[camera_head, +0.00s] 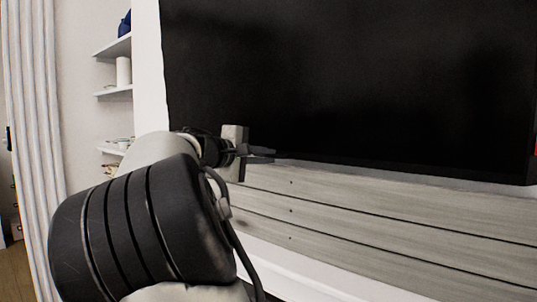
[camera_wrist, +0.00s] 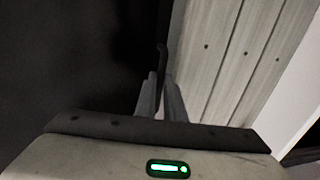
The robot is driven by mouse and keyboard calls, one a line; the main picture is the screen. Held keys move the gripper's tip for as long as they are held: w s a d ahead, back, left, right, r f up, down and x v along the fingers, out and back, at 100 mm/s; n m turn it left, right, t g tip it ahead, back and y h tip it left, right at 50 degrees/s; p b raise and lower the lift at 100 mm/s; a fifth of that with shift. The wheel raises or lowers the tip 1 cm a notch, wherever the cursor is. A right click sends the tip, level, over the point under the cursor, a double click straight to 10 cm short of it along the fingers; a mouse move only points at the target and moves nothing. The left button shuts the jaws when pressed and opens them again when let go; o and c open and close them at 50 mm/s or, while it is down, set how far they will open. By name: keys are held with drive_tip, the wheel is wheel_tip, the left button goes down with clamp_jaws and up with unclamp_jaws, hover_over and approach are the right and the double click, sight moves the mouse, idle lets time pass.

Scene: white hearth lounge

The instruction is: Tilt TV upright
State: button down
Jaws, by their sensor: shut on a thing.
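The TV (camera_head: 350,80) is a large black flat screen on the wall, filling the upper right of the head view. Its lower edge runs above grey wooden planks. My gripper (camera_head: 262,155) is at the TV's lower edge, near its lower left corner. In the wrist view the dark screen (camera_wrist: 70,60) fills the left side, and my gripper's fingers (camera_wrist: 161,85) are shut on the thin dark edge of the TV. The back of the TV is hidden, and its exact tilt is hard to tell.
Grey planks (camera_head: 360,215) with dark grooves line the wall below the TV, and a white ledge (camera_head: 300,275) runs under them. White shelves (camera_head: 115,92) with small items stand at the left. A pale curtain (camera_head: 35,130) hangs at the far left.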

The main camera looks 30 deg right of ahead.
drive_tip(key=shift+s+a+r+y, duration=0.1)
drive_tip(key=shift+s+a+y, duration=0.05)
drive_tip(key=shift+a, duration=0.4)
drive_tip(key=shift+s+a+r+y, duration=0.1)
drive_tip(key=shift+s+a+y, duration=0.05)
drive_tip(key=shift+a, duration=0.35)
drive_tip(key=c, duration=2.1)
unclamp_jaws()
drive_tip(key=shift+s+a, duration=0.1)
drive_tip(key=v, duration=1.7)
drive_tip(key=shift+a+r, duration=0.1)
